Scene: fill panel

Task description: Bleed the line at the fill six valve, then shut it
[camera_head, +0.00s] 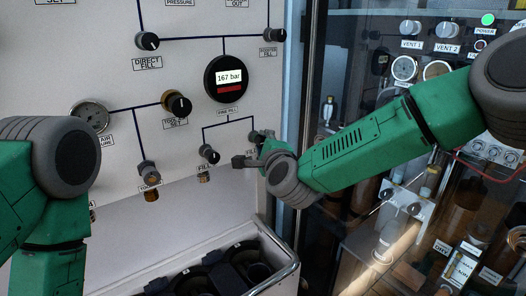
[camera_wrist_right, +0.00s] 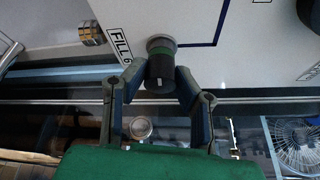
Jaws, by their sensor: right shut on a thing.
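The fill six valve is a dark round knob with a green band (camera_wrist_right: 160,72), on the white panel beside its FILL 6 label (camera_wrist_right: 121,45) in the right wrist view. My right gripper (camera_wrist_right: 158,78) is shut on this knob, with one finger on each side. In the head view my right gripper (camera_head: 254,149) is at the panel's lower right and hides much of the knob and label. The round gauge above (camera_head: 224,78) reads 167 bar. My left arm shows at the left edge, but its gripper is out of view.
Another fill knob (camera_head: 209,154) sits just left of my right gripper. The direct fill knob (camera_head: 147,41) and tool set knob (camera_head: 178,105) are higher up. A metal-rimmed bin (camera_head: 285,277) stands below. A glass-fronted cabinet (camera_head: 350,75) is at the right.

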